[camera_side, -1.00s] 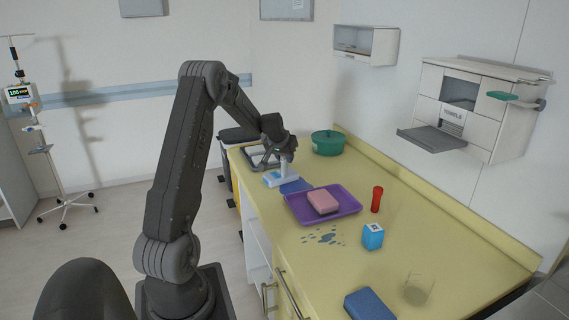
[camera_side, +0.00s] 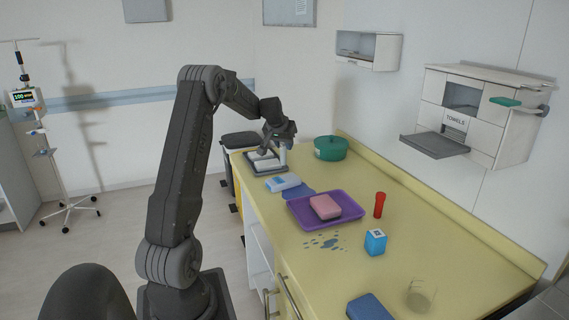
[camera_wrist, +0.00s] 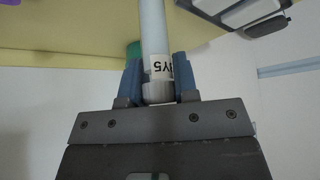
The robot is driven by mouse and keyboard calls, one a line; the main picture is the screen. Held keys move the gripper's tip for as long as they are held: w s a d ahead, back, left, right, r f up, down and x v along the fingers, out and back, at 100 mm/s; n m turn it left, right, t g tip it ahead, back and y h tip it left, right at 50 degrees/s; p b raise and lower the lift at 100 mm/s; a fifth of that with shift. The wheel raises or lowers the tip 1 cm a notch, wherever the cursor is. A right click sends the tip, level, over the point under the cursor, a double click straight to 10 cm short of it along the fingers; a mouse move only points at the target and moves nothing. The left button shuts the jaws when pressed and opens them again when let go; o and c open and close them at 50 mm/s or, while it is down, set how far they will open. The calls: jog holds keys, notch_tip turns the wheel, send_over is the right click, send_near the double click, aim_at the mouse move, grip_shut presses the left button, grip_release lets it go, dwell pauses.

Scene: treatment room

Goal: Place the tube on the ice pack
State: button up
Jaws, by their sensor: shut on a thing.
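My gripper (camera_side: 280,141) is shut on a white tube (camera_side: 283,156), held roughly upright above the far end of the counter. In the wrist view the tube (camera_wrist: 153,35) sits between the two blue fingers of the gripper (camera_wrist: 157,85), with a printed label near its grey end. A flat white-and-blue pack (camera_side: 283,183) lies on the counter just in front of the tube. A blue block (camera_side: 368,307) lies at the near edge. I cannot tell for sure which of these two is the ice pack.
A grey tray (camera_side: 272,171) with white items lies beside the held tube. A green pot (camera_side: 331,148), a purple tray (camera_side: 335,220) with a pink block (camera_side: 325,207), a red cylinder (camera_side: 379,205), a blue box (camera_side: 375,242) and a clear glass (camera_side: 421,295) stand along the counter.

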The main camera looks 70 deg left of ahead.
aim_at(284, 157)
jog(key=shift+f, duration=2.6)
jog(key=shift+f, duration=0.2)
jog(key=o, duration=1)
